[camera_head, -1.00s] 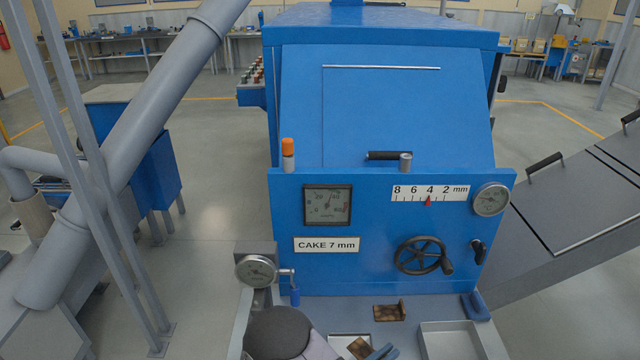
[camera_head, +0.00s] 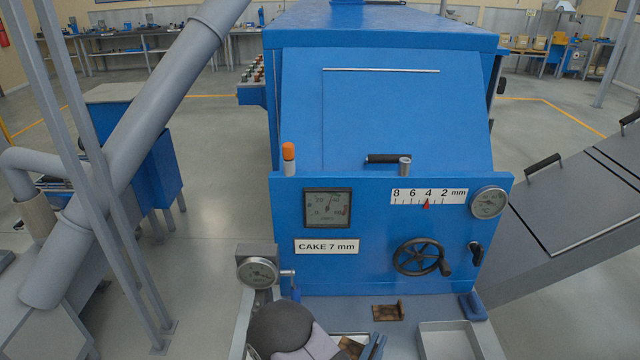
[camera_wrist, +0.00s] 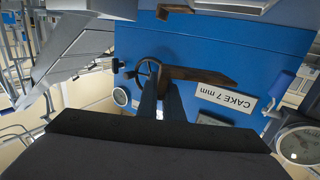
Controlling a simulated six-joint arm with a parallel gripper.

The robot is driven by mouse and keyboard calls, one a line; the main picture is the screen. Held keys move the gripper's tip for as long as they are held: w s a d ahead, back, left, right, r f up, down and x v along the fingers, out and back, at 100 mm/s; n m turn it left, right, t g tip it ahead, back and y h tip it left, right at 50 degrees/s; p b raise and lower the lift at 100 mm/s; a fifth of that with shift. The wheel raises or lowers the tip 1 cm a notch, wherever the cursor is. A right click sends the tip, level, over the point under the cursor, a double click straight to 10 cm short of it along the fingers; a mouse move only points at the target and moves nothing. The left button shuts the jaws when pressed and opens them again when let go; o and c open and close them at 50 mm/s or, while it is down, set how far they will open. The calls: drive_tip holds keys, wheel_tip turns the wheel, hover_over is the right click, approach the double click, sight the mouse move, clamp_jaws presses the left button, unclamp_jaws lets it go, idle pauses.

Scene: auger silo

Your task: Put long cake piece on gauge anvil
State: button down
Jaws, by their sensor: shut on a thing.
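My gripper (camera_wrist: 160,98) is shut on a long brown cake piece (camera_wrist: 198,75), which sticks out to the right of the fingers in the wrist view. In the head view my gripper's blue fingers (camera_head: 376,346) are at the bottom edge, and part of the held piece (camera_head: 350,347) shows left of them, above a pale tray. The piece is apart from the gauge.
Another brown piece (camera_head: 388,312) lies on the ledge under the panel. An empty-looking grey tray (camera_head: 447,328) is at the right. A black handwheel (camera_head: 421,257) and the blue machine front (camera_head: 380,190) stand behind. My dark wrist covers part of the front left.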

drive_tip(key=w+a+n+t+y+p, duration=0.1)
drive_tip(key=w+a+n+y, duration=0.2)
drive_tip(key=a, duration=0.4)
drive_tip(key=w+a+n+t+y+p, duration=0.1)
drive_tip(key=a+n+y, duration=0.2)
drive_tip(key=a+y, duration=0.3)
drive_tip(key=shift+h, duration=0.4)
drive_tip(key=shift+s+a+f+p, duration=0.1)
drive_tip(key=shift+a+f, duration=0.05)
drive_tip(key=shift+f, duration=1.6)
drive_tip(key=shift+s+a+f+p, duration=0.1)
drive_tip(key=shift+a+f+p, duration=0.05)
drive_tip(key=shift+f, duration=1.55)
drive_tip(key=shift+a+f+p, duration=0.1)
drive_tip(key=shift+a+f, duration=0.05)
drive_tip(key=shift+f, duration=1.6)
drive_tip(key=shift+f, duration=0.15)
drive_tip(key=c, duration=1.9)
unclamp_jaws()
